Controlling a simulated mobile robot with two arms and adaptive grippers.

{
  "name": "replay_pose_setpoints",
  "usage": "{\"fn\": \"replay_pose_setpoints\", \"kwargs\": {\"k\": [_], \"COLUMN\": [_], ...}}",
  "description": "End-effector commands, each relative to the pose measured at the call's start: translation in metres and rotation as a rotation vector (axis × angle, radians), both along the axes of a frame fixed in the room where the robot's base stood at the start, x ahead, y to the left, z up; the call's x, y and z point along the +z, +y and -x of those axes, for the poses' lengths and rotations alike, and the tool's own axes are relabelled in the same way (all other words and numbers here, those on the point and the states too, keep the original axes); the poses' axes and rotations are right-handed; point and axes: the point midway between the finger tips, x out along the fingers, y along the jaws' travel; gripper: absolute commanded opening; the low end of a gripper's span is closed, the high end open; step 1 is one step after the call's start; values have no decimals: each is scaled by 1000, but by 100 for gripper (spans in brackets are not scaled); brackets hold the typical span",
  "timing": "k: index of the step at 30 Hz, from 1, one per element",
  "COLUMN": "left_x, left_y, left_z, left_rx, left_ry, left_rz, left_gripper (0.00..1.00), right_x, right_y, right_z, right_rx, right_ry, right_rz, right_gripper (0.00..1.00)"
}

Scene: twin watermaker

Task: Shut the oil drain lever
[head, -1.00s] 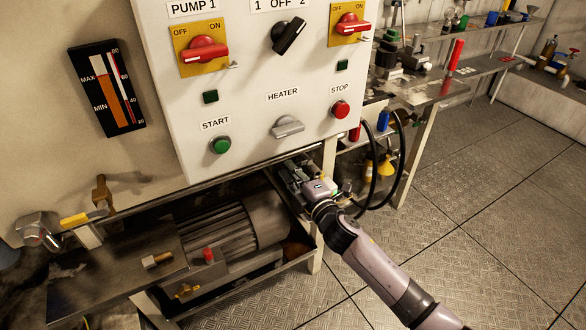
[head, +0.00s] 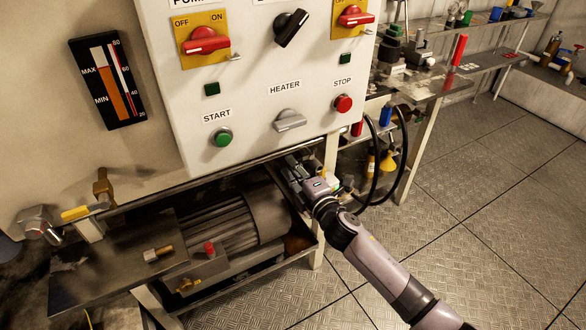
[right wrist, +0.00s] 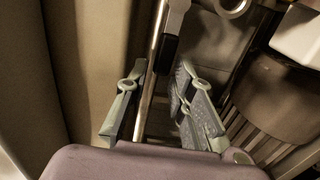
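My right gripper (head: 296,164) reaches under the lower edge of the white control panel, beside the motor, and its tips are partly hidden there in the head view. In the right wrist view its two grey fingers (right wrist: 160,98) are apart. No label for that lever is readable. My left gripper is not in view.
The control panel (head: 250,100) hangs above my right gripper. The ribbed motor (head: 228,222) lies to its left. A yellow-handled lever (head: 75,213) and a brass valve (head: 103,187) are at far left. Black hoses (head: 401,165) hang to the right. The floor at right is clear.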

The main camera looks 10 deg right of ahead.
Motion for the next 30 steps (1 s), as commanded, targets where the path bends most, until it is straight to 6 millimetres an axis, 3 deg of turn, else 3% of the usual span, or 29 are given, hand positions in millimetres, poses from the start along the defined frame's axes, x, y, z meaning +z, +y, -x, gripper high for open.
{"fn": "replay_pose_setpoints", "kwargs": {"k": [4, 16, 30], "left_x": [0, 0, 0], "left_y": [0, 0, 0], "left_z": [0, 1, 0], "left_rx": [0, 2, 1], "left_ry": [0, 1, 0], "left_rz": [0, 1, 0], "left_gripper": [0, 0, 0], "right_x": [0, -1, -2], "right_y": [0, -3, -33], "right_z": [0, 7, 92], "right_rx": [0, 0, 1], "right_ry": [0, 2, 3], "right_rz": [-1, 1, -1], "right_gripper": [35, 35, 35]}}
